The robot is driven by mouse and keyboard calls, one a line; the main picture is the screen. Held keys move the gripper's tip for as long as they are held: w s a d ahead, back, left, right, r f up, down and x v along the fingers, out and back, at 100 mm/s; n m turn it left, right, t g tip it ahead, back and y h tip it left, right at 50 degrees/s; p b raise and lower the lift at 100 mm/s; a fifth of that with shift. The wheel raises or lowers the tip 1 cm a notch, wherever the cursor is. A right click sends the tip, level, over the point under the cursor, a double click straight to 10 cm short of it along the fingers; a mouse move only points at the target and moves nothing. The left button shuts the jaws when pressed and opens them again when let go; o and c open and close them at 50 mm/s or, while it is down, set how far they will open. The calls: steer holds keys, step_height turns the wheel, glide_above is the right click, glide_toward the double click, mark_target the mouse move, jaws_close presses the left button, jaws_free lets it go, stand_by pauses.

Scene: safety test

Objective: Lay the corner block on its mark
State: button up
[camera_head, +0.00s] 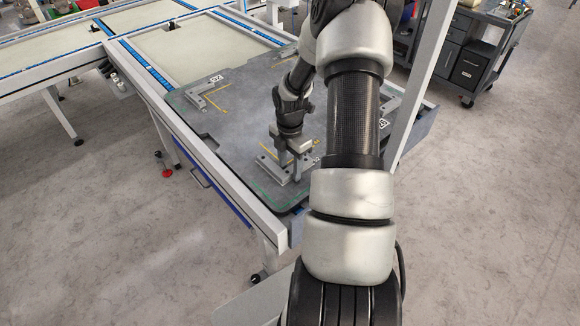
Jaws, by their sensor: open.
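A grey corner block (272,170) lies near the front corner of the dark board (225,125). My gripper (291,153) points down at this block, with its fingers around or just beside the block's upright part; contact cannot be told. The gripper is open. A thin green outline (267,196) shows on the board just in front of the block. A yellow line (299,146) shows behind the block, partly hidden by my gripper. A second grey corner block (205,88) lies at the back left beside a yellow L-shaped line (217,104).
Another grey block (390,104) shows at the board's right, partly hidden by my arm. A light frame rail (205,155) edges the table at left. A grey upright post (425,75) stands at right. A dark tool cabinet (470,50) stands behind. The board's left middle is clear.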

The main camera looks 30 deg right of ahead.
step_height(320, 180, up, 12)
steer(key=p, duration=0.3)
steer(key=shift+r+p, duration=0.2)
steer(key=shift+p, duration=0.1)
stand_by(1.2)
